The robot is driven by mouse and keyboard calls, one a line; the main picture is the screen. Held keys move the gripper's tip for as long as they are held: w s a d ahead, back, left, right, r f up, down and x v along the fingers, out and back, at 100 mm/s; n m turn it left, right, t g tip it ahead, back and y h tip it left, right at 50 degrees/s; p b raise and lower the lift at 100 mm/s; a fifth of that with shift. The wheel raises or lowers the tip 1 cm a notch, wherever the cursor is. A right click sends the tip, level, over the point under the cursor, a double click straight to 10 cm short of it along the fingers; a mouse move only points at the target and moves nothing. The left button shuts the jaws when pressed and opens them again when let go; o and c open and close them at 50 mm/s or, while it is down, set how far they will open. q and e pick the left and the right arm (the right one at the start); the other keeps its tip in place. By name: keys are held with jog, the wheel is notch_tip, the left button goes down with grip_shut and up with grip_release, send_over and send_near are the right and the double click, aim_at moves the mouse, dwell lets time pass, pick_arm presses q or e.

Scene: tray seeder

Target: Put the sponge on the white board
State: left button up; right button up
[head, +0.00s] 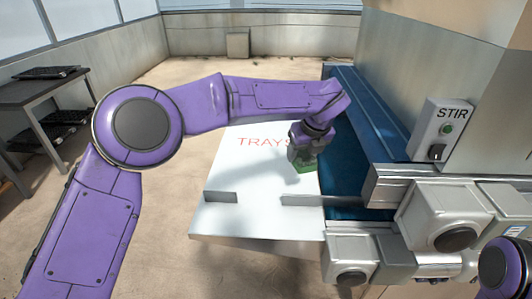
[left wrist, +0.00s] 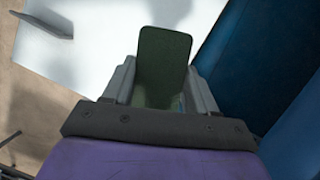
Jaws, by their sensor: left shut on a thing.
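The green sponge (head: 307,166) is in my left gripper (head: 304,150), at the right side of the white board (head: 245,190). In the left wrist view the sponge (left wrist: 163,58) stands out between the two grey fingers of the left gripper (left wrist: 161,80), which is shut on it. The white board (left wrist: 85,45) lies behind and to the left there. I cannot tell whether the sponge touches the board. My right gripper is not in view; only a piece of my right arm shows at the lower right.
The board has red "TRAYS" lettering and two small grey upright plates (head: 220,197). A blue conveyor belt (head: 365,110) runs along its right side. A metal machine with a STIR switch box (head: 440,130) stands at right. A dark table (head: 40,95) stands at left.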

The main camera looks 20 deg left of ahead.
pick_arm(q)
jog(key=w+d+m+h+b, duration=0.1)
jog(key=w+d+m+h, duration=0.15)
jog(key=d+m, duration=0.4)
jog(key=shift+m+t+h, duration=0.35)
jog(key=shift+m+t, duration=0.05)
jog(key=shift+m, duration=0.55)
jog(key=a+f, duration=0.1)
jog(key=a, duration=0.2)
jog(key=a+f+p, duration=0.1)
jog(key=a, duration=0.3)
jog(key=a+f, duration=0.1)
jog(key=a, duration=0.3)
jog(key=shift+w+f+p, duration=0.25)
jog(key=shift+w+p, duration=0.05)
jog(key=shift+w, duration=0.05)
jog(key=a+f, duration=0.1)
jog(key=f, duration=0.1)
jog(key=a+f, duration=0.2)
jog(key=a+f+p, duration=0.1)
jog(key=f, duration=0.1)
jog(key=shift+w+a+f, duration=0.3)
jog(key=shift+a+f, duration=0.05)
notch_tip(320, 180, down, 2)
jog(key=shift+f+p, duration=0.25)
jog(key=shift+p, duration=0.25)
jog(key=shift+f, duration=0.3)
jog(key=o, duration=0.9)
jog(key=shift+r, duration=0.1)
